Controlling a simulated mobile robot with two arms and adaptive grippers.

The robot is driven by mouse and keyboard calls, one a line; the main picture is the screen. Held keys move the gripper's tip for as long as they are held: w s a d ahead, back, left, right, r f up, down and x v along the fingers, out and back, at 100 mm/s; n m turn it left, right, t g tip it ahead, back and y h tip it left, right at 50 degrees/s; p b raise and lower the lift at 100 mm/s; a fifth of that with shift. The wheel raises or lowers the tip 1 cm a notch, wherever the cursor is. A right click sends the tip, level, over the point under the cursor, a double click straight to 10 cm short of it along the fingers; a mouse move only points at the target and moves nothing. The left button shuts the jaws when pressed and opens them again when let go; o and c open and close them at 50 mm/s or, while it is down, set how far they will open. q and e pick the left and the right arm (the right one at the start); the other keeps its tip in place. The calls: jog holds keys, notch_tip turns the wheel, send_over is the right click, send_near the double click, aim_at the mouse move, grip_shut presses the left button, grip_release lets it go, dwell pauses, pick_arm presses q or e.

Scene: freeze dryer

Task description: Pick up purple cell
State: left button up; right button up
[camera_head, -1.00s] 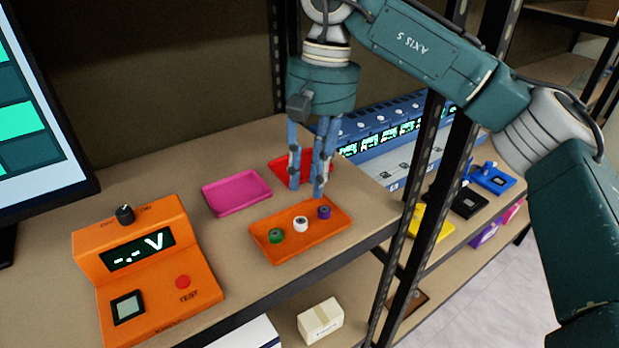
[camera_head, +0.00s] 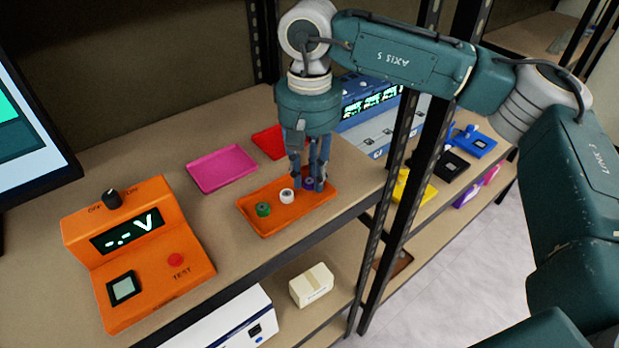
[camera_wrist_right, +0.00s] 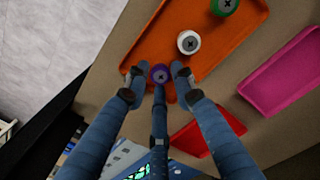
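The purple cell (camera_head: 309,184) stands upright in the orange tray (camera_head: 266,230), near the tray's right end. My right gripper (camera_head: 309,180) is lowered over it from above, with fingers on either side. In the right wrist view the purple cell (camera_wrist_right: 159,74) sits between the open fingertips of my right gripper (camera_wrist_right: 158,76), with small gaps showing beside it. A white cell (camera_head: 287,196) and a green cell (camera_head: 263,209) stand in the same tray to the left. My left gripper is not in view.
An orange voltage tester (camera_head: 140,255) stands at the left of the shelf. A pink tray (camera_head: 222,168) and a red tray (camera_head: 268,142) lie behind the orange tray. A black rack post (camera_head: 400,180) rises right of the shelf edge.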

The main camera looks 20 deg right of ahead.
jog(key=shift+f, duration=0.2)
jog(key=c, duration=0.6)
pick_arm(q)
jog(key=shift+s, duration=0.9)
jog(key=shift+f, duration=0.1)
